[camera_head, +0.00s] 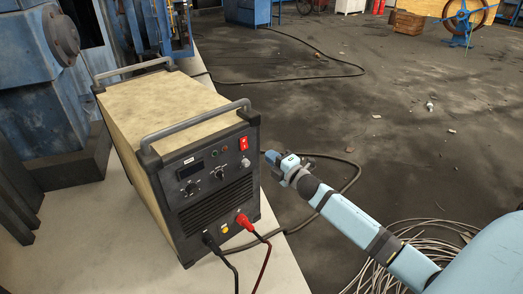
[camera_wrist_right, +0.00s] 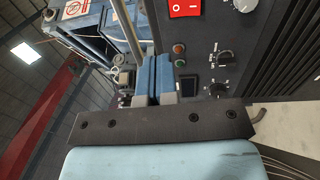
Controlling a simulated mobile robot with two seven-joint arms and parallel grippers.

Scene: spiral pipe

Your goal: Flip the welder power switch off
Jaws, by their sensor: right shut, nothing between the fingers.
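The welder (camera_head: 165,110) is a beige box with a black front panel and two grey top handles. Its red power switch (camera_head: 243,143) sits at the panel's upper right; in the right wrist view the switch (camera_wrist_right: 185,8) is at the top edge, partly cut off, with white marks on it. My right gripper (camera_head: 272,158) is beside the panel's right edge, a little below the switch's height. In the wrist view its blue fingers (camera_wrist_right: 153,72) are together and empty, pointing up the picture, left of the switch. I cannot tell that they touch anything. My left gripper is not in view.
Knobs (camera_head: 219,172) and a small dark display (camera_head: 190,170) are on the panel. Red (camera_head: 244,220) and black (camera_head: 209,239) plugs with cables come out low in front. A wire coil (camera_head: 400,250) lies on the floor under my right arm. Blue machinery (camera_head: 45,90) stands behind left.

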